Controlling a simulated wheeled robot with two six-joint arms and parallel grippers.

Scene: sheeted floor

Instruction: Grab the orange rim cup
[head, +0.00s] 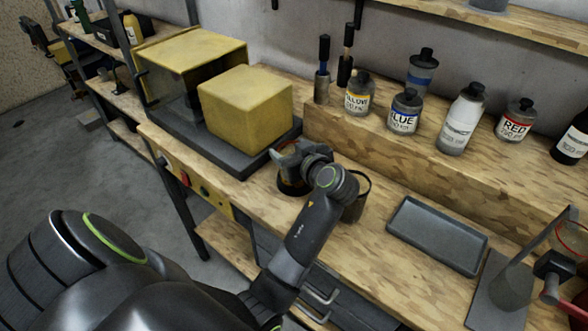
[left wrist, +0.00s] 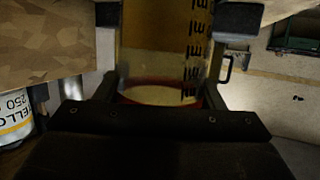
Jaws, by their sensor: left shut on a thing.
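My left gripper (head: 287,160) is shut on the orange rim cup (head: 290,187) at the bench's front edge, beside the grey machine base. In the left wrist view the cup (left wrist: 160,62) sits between the two fingers. It is a see-through beaker with dark measuring marks, and a red-orange rim band shows at its lower end. The gripper and arm hide much of the cup in the head view. I cannot tell whether the cup is resting on the bench. My right gripper is not in view.
A dark brown cup (head: 356,199) stands close to the right of my left wrist. A yellow block (head: 245,106) is behind. A grey tray (head: 437,236) lies to the right. Several labelled bottles, such as the blue-labelled one (head: 404,112), stand on the raised shelf.

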